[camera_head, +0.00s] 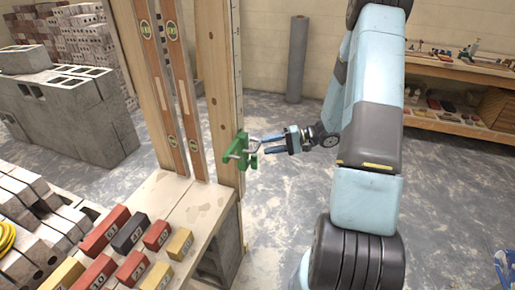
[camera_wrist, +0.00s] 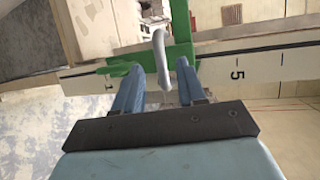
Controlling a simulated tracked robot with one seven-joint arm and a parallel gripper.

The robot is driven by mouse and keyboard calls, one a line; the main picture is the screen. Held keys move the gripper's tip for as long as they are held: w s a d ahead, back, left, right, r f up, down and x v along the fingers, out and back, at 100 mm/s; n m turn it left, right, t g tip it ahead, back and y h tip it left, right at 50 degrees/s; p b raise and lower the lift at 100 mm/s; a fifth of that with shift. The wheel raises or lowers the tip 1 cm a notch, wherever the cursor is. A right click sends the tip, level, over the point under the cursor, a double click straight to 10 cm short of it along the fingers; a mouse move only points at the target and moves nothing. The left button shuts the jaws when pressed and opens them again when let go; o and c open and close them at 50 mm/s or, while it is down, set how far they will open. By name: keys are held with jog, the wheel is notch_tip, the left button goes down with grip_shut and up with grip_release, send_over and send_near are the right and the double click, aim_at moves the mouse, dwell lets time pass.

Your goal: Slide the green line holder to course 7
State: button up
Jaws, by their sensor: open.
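The green line holder (camera_head: 238,150) sits on the upright wooden post (camera_head: 222,70), low down near the bench top. In the wrist view the green line holder (camera_wrist: 182,55) lies across a pale marked strip (camera_wrist: 262,68). A printed 5 shows on the strip to the right of the holder; I cannot read a course 7 mark. My gripper (camera_head: 262,145) is at the holder, coming from the right. In the wrist view my gripper (camera_wrist: 159,68) has its blue fingers apart, with the holder's grey bent handle (camera_wrist: 161,62) between them. Whether either finger touches it is unclear.
Two spirit levels (camera_head: 182,85) lean left of the post. Numbered red, black and yellow blocks (camera_head: 130,232) lie on the bench at the lower left. Grey blocks (camera_head: 75,110) stand behind. A shelf unit (camera_head: 460,95) is at the back right. The floor right of the post is open.

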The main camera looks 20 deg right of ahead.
aim_at(258, 146)
jog(key=shift+x, duration=2.4)
jog(key=shift+c, duration=0.2)
grip_shut()
